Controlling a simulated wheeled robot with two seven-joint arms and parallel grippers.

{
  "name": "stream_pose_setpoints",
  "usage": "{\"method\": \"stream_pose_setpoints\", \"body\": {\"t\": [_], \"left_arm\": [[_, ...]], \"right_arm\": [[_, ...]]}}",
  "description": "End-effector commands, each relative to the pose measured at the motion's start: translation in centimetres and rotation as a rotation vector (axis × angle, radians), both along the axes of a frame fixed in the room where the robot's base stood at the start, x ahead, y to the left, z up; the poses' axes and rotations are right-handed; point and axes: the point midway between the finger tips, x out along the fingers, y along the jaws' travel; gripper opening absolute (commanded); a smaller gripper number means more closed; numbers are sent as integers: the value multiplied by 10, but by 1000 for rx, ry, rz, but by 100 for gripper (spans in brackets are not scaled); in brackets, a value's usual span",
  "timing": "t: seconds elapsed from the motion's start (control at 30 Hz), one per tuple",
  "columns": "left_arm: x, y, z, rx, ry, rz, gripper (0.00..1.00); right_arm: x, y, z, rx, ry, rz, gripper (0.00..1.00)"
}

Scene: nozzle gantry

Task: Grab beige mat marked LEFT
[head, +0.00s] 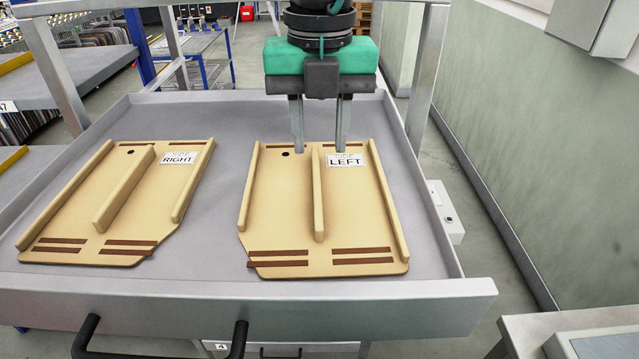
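The beige mat marked LEFT (285,215) lies flat in the right half of an open grey drawer. It has raised ribs along both sides, a middle rib (318,205), brown strips at the near end and a white label (345,160) reading LEFT. My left gripper (319,150) points down over the mat's far end. Its two fingers are apart, one on each side of the middle rib's far end, with nothing seen held. I cannot tell whether the fingertips touch the mat. My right gripper is not in view.
A similar beige mat marked RIGHT (75,215) lies in the drawer's left half, with bare drawer floor between the mats. The drawer (250,305) has a raised front edge and a black handle (238,340). Metal frame posts (425,75) stand at the back corners.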

Motion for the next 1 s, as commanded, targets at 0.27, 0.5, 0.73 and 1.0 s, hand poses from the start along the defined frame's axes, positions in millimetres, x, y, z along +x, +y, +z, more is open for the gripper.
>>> {"method": "stream_pose_setpoints", "body": {"t": [0.27,0.5,0.73,1.0], "left_arm": [[-2,3,-19,3,2,-2,35],[-3,4,-51,1,2,-1,35],[-3,4,-59,-1,0,-1,35],[-3,4,-58,0,0,-1,0]], "right_arm": [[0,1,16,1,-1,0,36],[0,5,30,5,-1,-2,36],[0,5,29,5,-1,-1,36],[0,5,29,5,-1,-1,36]]}}
